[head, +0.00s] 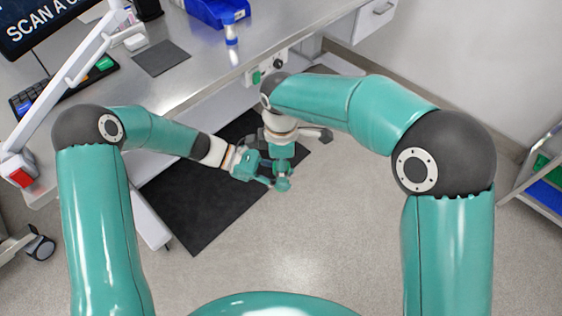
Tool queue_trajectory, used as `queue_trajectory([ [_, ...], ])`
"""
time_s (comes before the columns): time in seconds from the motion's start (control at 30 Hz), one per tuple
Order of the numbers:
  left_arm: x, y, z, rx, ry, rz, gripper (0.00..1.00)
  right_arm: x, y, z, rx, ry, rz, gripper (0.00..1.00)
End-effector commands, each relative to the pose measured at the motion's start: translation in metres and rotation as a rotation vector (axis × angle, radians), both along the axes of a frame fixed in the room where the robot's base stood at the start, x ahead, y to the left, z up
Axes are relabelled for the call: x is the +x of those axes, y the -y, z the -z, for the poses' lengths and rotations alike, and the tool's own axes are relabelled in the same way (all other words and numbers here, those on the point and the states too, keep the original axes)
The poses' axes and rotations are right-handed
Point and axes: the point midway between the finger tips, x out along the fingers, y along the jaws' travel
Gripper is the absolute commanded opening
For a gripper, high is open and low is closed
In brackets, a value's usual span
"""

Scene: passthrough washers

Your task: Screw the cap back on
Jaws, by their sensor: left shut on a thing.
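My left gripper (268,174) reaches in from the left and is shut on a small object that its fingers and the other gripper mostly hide. I cannot tell whether that object is a cap or a container. My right gripper (282,178) points down right beside the left one, and the two overlap in the view. Whether its fingers are open or shut is not clear. Both grippers are in front of the bench, above the floor.
The steel bench (195,75) holds a blue bin (212,10), a dark grey pad (161,58), a keyboard (62,88) and a monitor (35,20). A black mat (195,205) lies on the floor below. A shelf rack (540,185) stands at the right. Open floor lies between.

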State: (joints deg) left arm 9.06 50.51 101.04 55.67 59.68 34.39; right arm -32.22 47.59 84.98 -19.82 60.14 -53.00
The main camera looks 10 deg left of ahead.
Motion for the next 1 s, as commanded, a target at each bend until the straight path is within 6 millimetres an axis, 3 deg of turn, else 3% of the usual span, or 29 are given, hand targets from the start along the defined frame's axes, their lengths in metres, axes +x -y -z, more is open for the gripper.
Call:
queue_trajectory([
  [0.03,0.0001,0.0,-0.0003,0.0,0.0,0.0,0.0,0.0,-0.0001,-0.0001,0.0,0.0,0.0,0.4],
  [0.27,-0.0002,0.0001,-0.0003,-0.001,0.0,0.001,0.0,0.0003,-0.0001,-0.0003,0.0,0.001,0.0,0.02],
  [0.47,-0.0005,0.0003,-0.0003,-0.001,-0.001,0.002,0.0,0.0005,-0.0003,-0.0004,0.001,0.002,0.081,0.01],
  [0.83,-0.001,0.0004,-0.0002,-0.001,-0.001,0.003,0.0,0.0009,-0.0008,-0.0001,0.002,0.005,0.762,0.01],
  [1.0,-0.0013,0.0006,-0.0002,-0.002,-0.002,0.004,0.0,0.0012,-0.001,-0.0002,0.002,0.007,0.775,0.01],
])
